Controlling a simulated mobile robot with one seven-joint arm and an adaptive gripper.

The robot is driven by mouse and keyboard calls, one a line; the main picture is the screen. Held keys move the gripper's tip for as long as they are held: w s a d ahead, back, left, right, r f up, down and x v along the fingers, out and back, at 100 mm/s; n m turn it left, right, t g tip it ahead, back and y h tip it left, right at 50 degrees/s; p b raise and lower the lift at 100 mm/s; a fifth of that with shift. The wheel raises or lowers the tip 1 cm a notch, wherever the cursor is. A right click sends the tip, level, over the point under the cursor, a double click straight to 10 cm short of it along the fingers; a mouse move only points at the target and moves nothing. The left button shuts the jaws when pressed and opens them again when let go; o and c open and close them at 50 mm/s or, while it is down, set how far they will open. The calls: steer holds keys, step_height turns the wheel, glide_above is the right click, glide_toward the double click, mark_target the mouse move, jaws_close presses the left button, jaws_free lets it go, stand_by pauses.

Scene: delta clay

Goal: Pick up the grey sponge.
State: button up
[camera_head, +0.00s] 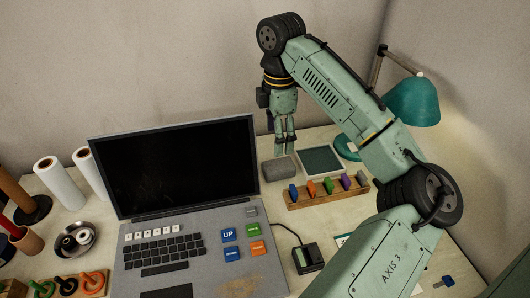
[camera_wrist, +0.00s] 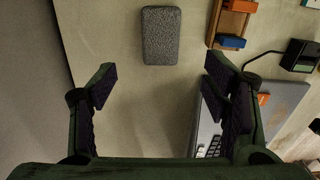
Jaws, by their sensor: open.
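The grey sponge (camera_head: 279,169) is a rounded block lying on the table behind the right edge of the laptop in the head view. In the wrist view the sponge (camera_wrist: 161,36) lies beyond the fingertips, roughly centred between them, with its long side pointing away from the gripper. My gripper (camera_head: 285,150) points down just behind the sponge in the head view. In the wrist view my gripper (camera_wrist: 160,80) is open, with nothing between its fingers. The fingers appear apart from the sponge.
The laptop (camera_head: 180,165) stands close on the left. A wooden rack (camera_head: 325,197) with several coloured pieces and a dark square pad (camera_head: 321,160) lie right of the sponge. A teal lamp (camera_head: 412,101) stands further right. In the wrist view, the table edge (camera_wrist: 72,70) runs left of the sponge.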

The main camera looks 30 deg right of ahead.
mark_target(277, 165)
steer(key=shift+w+d+f, duration=0.1)
steer(key=shift+w+f, duration=0.15)
steer(key=shift+f, duration=0.2)
steer(key=f, duration=0.3)
steer(key=shift+s+f, duration=0.2)
steer(key=shift+f, duration=0.15)
steer(key=shift+s+f+p, duration=0.15)
steer(key=shift+f+p, duration=0.65)
steer(key=shift+f, duration=2.3)
steer(key=shift+c, duration=0.3)
steer(key=c, duration=1.2)
